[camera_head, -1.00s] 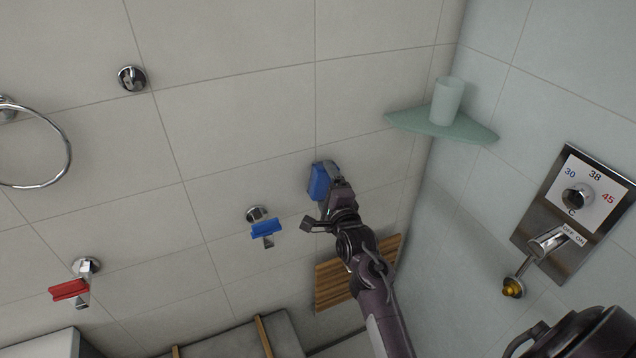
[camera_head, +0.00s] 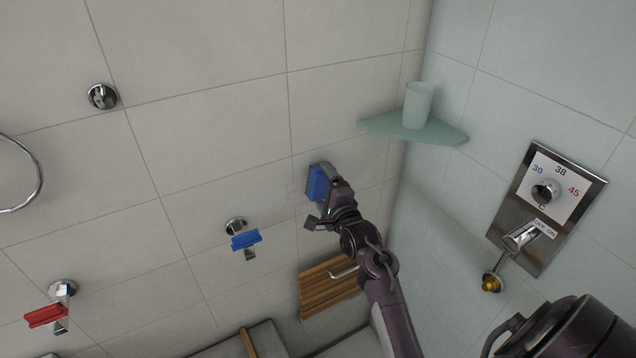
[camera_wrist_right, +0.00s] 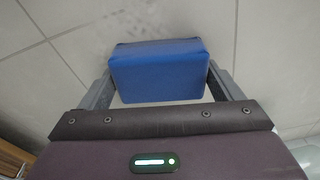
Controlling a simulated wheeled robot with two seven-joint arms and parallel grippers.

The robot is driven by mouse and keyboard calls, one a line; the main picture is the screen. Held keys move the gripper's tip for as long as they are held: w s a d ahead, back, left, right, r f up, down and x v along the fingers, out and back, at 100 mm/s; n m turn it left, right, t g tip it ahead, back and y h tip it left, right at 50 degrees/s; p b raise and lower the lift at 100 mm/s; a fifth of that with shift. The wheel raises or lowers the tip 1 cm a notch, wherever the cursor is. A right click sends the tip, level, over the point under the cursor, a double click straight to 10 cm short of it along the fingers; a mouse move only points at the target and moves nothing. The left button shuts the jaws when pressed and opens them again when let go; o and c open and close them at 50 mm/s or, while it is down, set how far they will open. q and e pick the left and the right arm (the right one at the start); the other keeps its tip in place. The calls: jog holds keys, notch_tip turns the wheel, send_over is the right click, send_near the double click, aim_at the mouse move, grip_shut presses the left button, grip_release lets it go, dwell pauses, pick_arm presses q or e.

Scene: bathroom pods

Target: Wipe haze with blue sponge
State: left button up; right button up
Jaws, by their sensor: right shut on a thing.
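The blue sponge (camera_head: 318,183) is in my right gripper (camera_head: 326,190), close to the tiled wall in the head view. In the right wrist view the sponge (camera_wrist_right: 160,71) sits between the two fingers of the right gripper (camera_wrist_right: 160,88), which is shut on it. Its far side faces the tiles; whether it touches them I cannot tell. A faint greyish patch of haze (camera_wrist_right: 62,72) may show on the tiles beside the sponge, but it is hard to make out. My left gripper is not in view.
A glass corner shelf (camera_head: 400,130) holds a cup (camera_head: 418,104). A wooden slatted seat (camera_head: 322,290) is below my right arm. A shower control panel (camera_head: 548,205) is on the right wall.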

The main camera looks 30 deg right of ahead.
jog(key=d, duration=0.2)
jog(key=shift+s+d, duration=0.1)
jog(key=shift+d, duration=0.25)
jog(key=shift+a, duration=0.1)
jog(key=s+p, duration=0.4)
jog(key=s, duration=0.2)
jog(key=shift+a, duration=0.15)
jog(key=shift+s+p, duration=0.1)
jog(key=shift+p, duration=0.2)
